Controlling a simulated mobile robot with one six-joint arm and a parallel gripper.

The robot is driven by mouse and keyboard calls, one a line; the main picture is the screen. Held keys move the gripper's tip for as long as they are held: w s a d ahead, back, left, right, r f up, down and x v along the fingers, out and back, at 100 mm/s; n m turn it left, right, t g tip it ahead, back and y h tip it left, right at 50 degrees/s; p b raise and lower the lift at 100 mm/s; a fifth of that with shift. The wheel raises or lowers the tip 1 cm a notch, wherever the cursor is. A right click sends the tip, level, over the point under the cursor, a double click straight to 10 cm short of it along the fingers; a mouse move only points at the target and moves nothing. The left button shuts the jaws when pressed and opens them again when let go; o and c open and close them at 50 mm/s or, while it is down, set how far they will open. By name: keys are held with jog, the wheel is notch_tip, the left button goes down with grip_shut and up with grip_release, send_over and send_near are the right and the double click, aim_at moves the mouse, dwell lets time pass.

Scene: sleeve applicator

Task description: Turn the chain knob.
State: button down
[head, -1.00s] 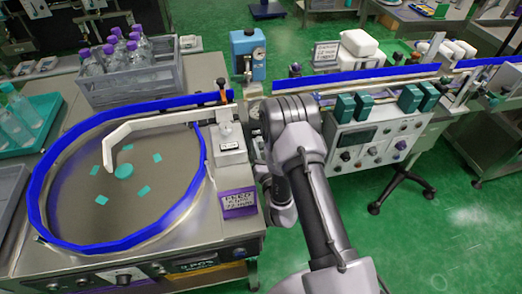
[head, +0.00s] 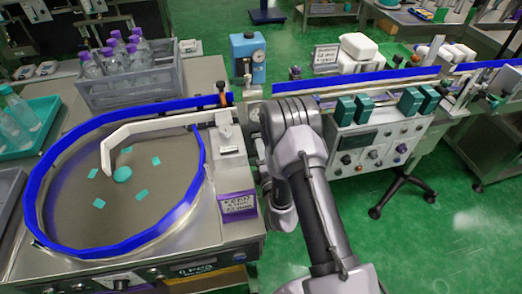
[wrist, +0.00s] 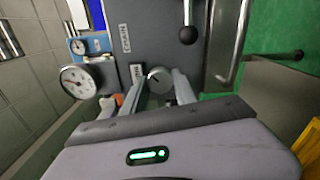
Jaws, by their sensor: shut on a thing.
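A round grey knob (wrist: 159,80) with a dark pointer line shows in the wrist view on a dark grey panel (wrist: 150,40); I take it for the chain knob. My gripper (wrist: 158,88) is shut on it, one finger at each side. The knob's lower part is hidden between the fingers. In the head view my own arm hides the gripper and the knob.
Pressure gauges (wrist: 78,82) sit left of the panel in the wrist view, and a black ball-ended lever (wrist: 188,34) is above right of the knob. A blue-rimmed turntable (head: 70,215) stands at left in the head view. A control box (head: 375,145) is right of my arm.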

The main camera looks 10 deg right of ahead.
jog(key=m, duration=0.4)
jog(key=shift+m, duration=0.3)
jog(key=m, duration=0.4)
jog(key=shift+m, duration=0.3)
jog(key=m, duration=0.4)
jog(key=shift+m, duration=0.3)
jog(key=m, duration=1.6)
jog(key=shift+m, duration=1.8)
